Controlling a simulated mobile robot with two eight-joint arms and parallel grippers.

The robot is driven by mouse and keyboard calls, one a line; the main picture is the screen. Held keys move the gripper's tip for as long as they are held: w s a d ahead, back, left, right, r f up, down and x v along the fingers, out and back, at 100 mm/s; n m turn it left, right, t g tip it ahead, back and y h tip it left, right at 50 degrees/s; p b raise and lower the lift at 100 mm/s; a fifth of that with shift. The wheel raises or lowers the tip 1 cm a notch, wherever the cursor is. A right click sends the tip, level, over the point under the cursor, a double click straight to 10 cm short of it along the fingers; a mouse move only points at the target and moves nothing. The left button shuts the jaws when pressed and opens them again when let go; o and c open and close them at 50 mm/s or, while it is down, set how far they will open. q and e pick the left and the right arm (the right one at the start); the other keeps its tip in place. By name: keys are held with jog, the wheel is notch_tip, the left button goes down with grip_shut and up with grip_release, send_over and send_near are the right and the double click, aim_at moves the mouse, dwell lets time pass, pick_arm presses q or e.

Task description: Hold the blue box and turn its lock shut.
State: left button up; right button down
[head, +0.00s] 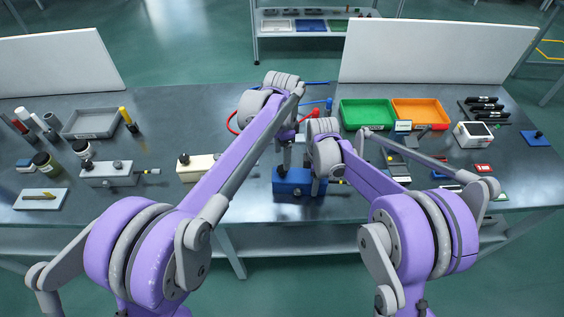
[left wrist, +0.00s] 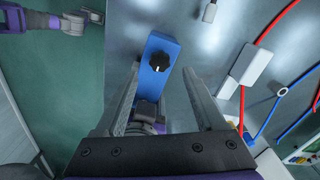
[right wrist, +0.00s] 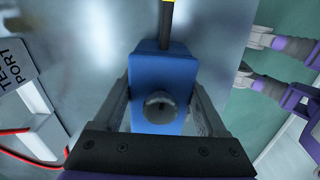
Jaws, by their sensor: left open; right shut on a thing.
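The blue box (head: 291,190) stands on the table in front of my two arms. My right gripper (right wrist: 160,110) is shut on its sides in the right wrist view, with a finger along each side. In that view the blue box (right wrist: 150,65) has a round grey slotted lock between the fingers, and a dark rod with a yellow end comes out of it. My left gripper (left wrist: 162,70) is open above the blue box (left wrist: 165,45). A black knob with a pale mark (left wrist: 160,62) lies between its fingertips in the picture; I cannot tell whether they touch it.
A white box (head: 196,168) and a grey box (head: 108,175) stand to the left. Green (head: 367,113) and orange (head: 418,112) trays stand behind, at right. A white device (head: 473,134) and several small items lie right. Red and blue cables lie behind my arms.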

aim_at(282, 169)
pick_arm(q)
notch_tip(282, 169, up, 7)
dwell(0.3)
jog(key=shift+f, duration=0.1)
pick_arm(e)
grip_release()
notch_tip(282, 169, up, 12)
jog(key=shift+r, duration=0.1)
pick_arm(q)
jog(key=shift+w+r+p, duration=0.15)
jog(key=shift+r+p, duration=0.2)
jog(key=shift+r, duration=0.2)
jog(key=shift+w+r+p, duration=0.15)
jog(key=shift+r+p, duration=0.15)
jog(key=shift+r, duration=0.25)
pick_arm(e)
jog(key=d+r, duration=0.2)
jog(key=d, duration=0.3)
jog(key=shift+s+r, duration=0.1)
jog(key=shift+r, duration=0.3)
